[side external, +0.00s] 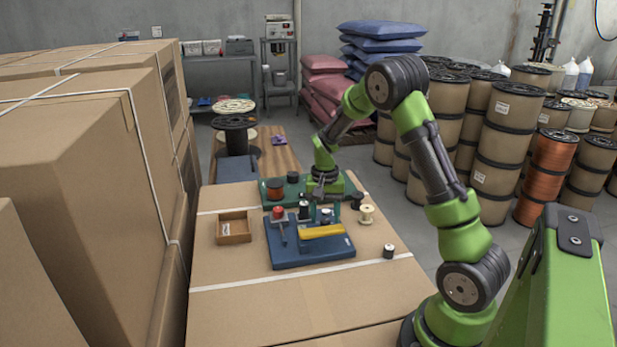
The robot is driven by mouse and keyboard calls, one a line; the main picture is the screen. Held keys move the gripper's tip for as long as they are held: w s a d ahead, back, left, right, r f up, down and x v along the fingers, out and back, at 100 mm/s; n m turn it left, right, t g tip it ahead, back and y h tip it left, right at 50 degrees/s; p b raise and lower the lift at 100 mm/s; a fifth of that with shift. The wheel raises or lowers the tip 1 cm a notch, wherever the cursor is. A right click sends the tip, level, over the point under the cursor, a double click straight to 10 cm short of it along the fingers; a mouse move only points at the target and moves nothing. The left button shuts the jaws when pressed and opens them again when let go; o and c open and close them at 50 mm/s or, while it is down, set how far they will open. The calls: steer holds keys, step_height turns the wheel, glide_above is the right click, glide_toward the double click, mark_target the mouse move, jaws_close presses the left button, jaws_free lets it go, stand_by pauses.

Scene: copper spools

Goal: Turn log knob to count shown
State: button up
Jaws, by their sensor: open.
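A blue panel (283,254) lies on a large cardboard box. On it are a red-topped piece (278,213) at the left, a dark piece with a pale base (303,210) at the back, a small dark, white-banded piece (326,216) and a yellow bar (322,231). I cannot tell which of these is the log knob, and no count is readable at this size. My gripper (322,204) points down over the panel's back edge, close to the small dark pieces. Its jaws are open and look empty. Whether they touch anything is too small to tell.
An open cardboard tray (233,228) sits left of the panel. A cream spool (366,214) and a small dark-and-white spool (388,251) stand to the right. A copper spool (275,190) stands behind. Tall cartons (90,180) wall the left side. The box top's front is clear.

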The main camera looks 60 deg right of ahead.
mark_target(323, 220)
step_height(323, 220, up, 16)
steer(key=shift+w, duration=0.15)
steer(key=shift+a, duration=0.1)
steer(key=s+a+r+n+t, duration=0.1)
steer(key=s+a+n+t, duration=0.1)
steer(key=s+a, duration=0.2)
steer(key=s+a+r+n+t+y, duration=0.1)
steer(key=s+a, duration=0.4)
steer(key=a, duration=0.6)
steer(key=s+a+r+n+t+y, duration=0.1)
steer(key=s+a+n+t, duration=0.3)
steer(key=a, duration=0.4)
steer(key=shift+s+a+r+n, duration=0.15)
steer(key=shift+s+r+n, duration=0.15)
steer(key=shift+r+n, duration=0.3)
